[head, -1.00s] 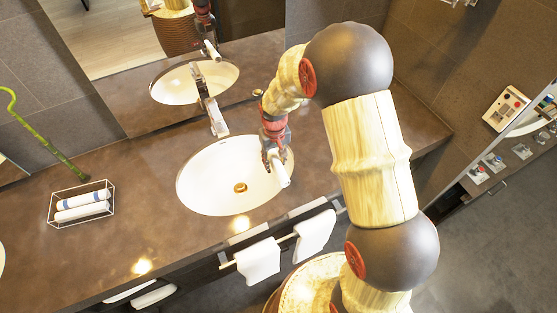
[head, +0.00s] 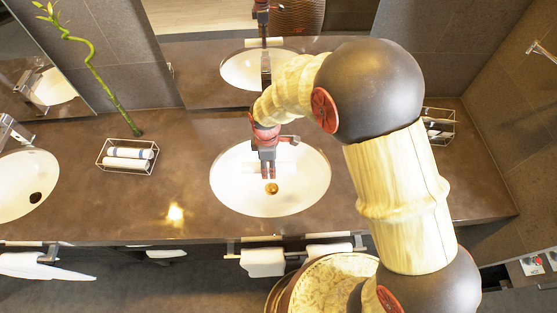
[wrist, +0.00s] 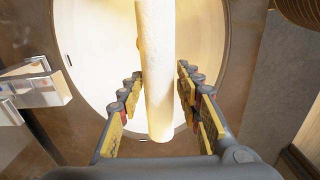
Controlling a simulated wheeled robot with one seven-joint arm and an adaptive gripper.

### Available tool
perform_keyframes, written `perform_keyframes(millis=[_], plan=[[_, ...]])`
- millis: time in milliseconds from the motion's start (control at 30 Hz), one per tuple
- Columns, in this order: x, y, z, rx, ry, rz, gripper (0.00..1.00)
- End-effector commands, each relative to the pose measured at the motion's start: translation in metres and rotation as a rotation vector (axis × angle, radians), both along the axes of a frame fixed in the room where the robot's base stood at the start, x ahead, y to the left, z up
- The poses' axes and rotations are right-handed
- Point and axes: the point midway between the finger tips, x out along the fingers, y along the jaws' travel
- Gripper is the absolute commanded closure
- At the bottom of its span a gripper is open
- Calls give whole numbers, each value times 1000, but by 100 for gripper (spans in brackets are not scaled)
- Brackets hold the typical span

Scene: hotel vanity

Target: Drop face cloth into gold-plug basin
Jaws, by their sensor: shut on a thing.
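The gold-plug basin (head: 312,190) is a white oval sink set in the brown counter, with a gold plug (head: 271,188) at its bottom. My gripper (head: 267,174) points down over the middle of this basin, just behind the plug in the picture. In the wrist view my gripper (wrist: 160,100) is shut on the face cloth (wrist: 157,60), a rolled white cloth lying lengthwise between the fingers. The basin's white bowl (wrist: 95,45) shows below it. In the head view the cloth is pale against the bowl and hard to make out.
A second basin (head: 15,190) with a dark plug is at the far left. A wire basket (head: 128,168) with rolled white cloths stands on the counter between the basins. A chrome faucet (wrist: 40,85) is beside the bowl. Towels (head: 262,262) hang below the counter's front edge.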

Motion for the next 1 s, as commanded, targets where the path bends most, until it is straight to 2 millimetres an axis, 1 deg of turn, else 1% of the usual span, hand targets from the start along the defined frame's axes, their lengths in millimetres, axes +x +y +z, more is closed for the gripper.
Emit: perform_keyframes(millis=[167,367,567,1000], plan=[[-2,4,-1,0,0,48,89],[-2,3,-15,0,1,47,89],[-2,3,-40,-1,2,46,89],[-3,3,-100,-1,2,45,89]])
